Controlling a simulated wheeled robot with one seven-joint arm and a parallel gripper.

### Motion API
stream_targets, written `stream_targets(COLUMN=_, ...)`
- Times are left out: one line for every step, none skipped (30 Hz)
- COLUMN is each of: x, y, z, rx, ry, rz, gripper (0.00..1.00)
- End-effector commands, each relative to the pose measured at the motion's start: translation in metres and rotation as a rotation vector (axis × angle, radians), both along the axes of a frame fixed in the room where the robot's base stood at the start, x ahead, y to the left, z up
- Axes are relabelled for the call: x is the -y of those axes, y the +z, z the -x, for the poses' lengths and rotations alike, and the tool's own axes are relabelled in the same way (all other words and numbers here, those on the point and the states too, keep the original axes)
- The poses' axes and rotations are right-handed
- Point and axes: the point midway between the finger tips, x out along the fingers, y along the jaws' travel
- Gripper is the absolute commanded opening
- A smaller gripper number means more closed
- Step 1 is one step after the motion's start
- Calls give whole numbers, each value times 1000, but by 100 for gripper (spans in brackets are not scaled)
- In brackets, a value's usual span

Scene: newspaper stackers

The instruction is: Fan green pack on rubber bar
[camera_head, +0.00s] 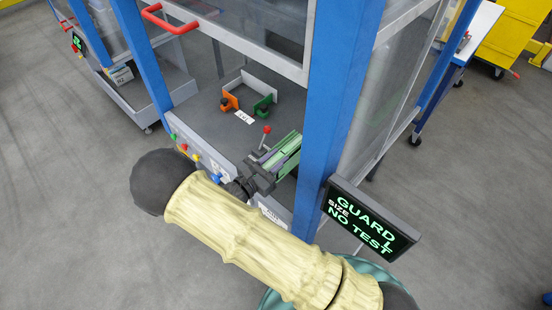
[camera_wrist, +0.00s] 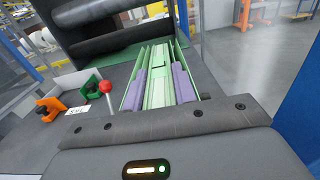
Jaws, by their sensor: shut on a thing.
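The green pack (camera_wrist: 159,72) stands as pale green upright sheets between two purple finger pads in the wrist view. My gripper (camera_wrist: 160,86) is shut on it. In the head view the pack (camera_head: 288,146) shows as green strips at my gripper (camera_head: 274,163), above the front of the grey work surface by the blue post. Two thick dark bars (camera_wrist: 112,44) cross the top left of the wrist view beyond the pack; I cannot tell whether one is the rubber bar. Contact between pack and bars is unclear.
A red-knobbed lever (camera_head: 266,130) stands close left of the pack. Orange (camera_head: 229,101) and green (camera_head: 264,105) brackets stand farther back. A blue post (camera_head: 333,90) rises close right. A guard test sign (camera_head: 370,218) hangs beside it. Coloured buttons (camera_head: 196,158) line the front edge.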

Motion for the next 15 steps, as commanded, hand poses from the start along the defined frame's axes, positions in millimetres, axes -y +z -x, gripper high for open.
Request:
stream_targets(x=-2, y=-1, z=2, rx=-5, ry=3, rz=-2, gripper=0)
stream_targets(x=-3, y=-1, z=2, rx=-5, ry=3, rz=-2, gripper=0)
stream_targets(x=-3, y=-1, z=3, rx=-5, ry=3, rz=-2, gripper=0)
stream_targets(x=-4, y=-1, z=4, rx=-5, ry=3, rz=-2, gripper=0)
stream_targets(x=-4, y=-1, z=5, rx=-5, ry=2, rz=-2, gripper=0)
stream_targets(x=-5, y=-1, z=6, rx=-5, ry=2, rz=-2, gripper=0)
stream_targets(x=-6, y=-1, z=7, rx=-5, ry=2, rz=-2, gripper=0)
stream_targets(x=-6, y=0, z=7, rx=-5, ry=2, rz=-2, gripper=0)
stream_targets(x=-7, y=0, z=8, rx=-4, ry=2, rz=-2, gripper=0)
stream_targets(x=-7, y=0, z=9, rx=-4, ry=2, rz=-2, gripper=0)
stream_targets(x=-8, y=0, z=10, rx=-4, ry=2, rz=-2, gripper=0)
stream_targets(x=-9, y=0, z=10, rx=-4, ry=2, rz=-2, gripper=0)
stream_targets(x=-9, y=0, z=11, rx=-4, ry=2, rz=-2, gripper=0)
stream_targets(x=-9, y=0, z=11, rx=-4, ry=2, rz=-2, gripper=0)
stream_targets(x=-9, y=0, z=11, rx=-3, ry=2, rz=-1, gripper=0)
